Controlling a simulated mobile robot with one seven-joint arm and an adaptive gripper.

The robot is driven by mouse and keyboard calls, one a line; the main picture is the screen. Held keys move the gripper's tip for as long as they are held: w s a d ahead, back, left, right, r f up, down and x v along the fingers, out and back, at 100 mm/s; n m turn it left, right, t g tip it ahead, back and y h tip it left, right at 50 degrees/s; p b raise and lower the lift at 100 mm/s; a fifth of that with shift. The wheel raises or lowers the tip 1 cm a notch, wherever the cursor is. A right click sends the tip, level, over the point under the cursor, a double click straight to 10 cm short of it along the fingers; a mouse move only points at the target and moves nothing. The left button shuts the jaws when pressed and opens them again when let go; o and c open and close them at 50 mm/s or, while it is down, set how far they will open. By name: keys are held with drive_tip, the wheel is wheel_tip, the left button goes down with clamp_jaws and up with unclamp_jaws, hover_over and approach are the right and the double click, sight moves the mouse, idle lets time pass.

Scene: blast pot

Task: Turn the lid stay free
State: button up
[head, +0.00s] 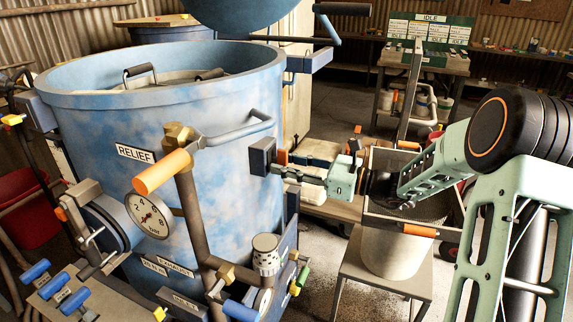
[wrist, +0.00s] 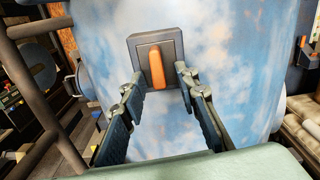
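A big blue pot (head: 190,190) stands at the left with its lid (head: 240,12) raised above it. On the pot's wall is a dark square block (head: 262,157) with an orange lever (head: 282,157), which looks like the lid stay. In the wrist view the orange lever (wrist: 157,68) stands nearly upright on the grey block (wrist: 137,48). My gripper (head: 292,173) points at it from the right. The wrist view shows the gripper (wrist: 160,82) open and empty, one finger each side and just short of the lever. I cannot tell whether they touch.
A pipe with an orange handle (head: 163,172), a gauge (head: 149,215) and a curved rail (head: 240,130) stick out from the pot. A white bucket (head: 392,250) on a stool (head: 375,280) stands below my arm. A bench with an IDLE board (head: 430,35) is behind.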

clamp_jaws()
drive_tip(key=shift+f+b, duration=0.1)
drive_tip(key=shift+b, duration=0.25)
drive_tip(key=n+b, duration=0.3)
drive_tip(key=shift+w+f, duration=0.15)
drive_tip(key=shift+f, duration=0.05)
drive_tip(key=n+b, duration=0.4)
drive_tip(key=b, duration=0.1)
drive_tip(key=shift+w+d+n, duration=0.1)
drive_tip(key=shift+w+n, duration=0.05)
drive_tip(key=shift+n, duration=0.15)
drive_tip(key=shift+w+r+n+b, duration=0.1)
drive_tip(key=shift+r+n+b, duration=0.1)
drive_tip(key=shift+n+b, duration=1.8)
drive_tip(key=shift+r+n+b, duration=0.25)
drive_tip(key=shift+n+b, duration=1.2)
drive_tip(key=shift+b, duration=1.1)
drive_tip(key=shift+w+r+n+b, duration=0.1)
drive_tip(key=shift+r+n+b, duration=0.1)
drive_tip(key=shift+n+b, duration=1.8)
drive_tip(key=shift+r+b, duration=0.1)
drive_tip(key=shift+b, duration=0.2)
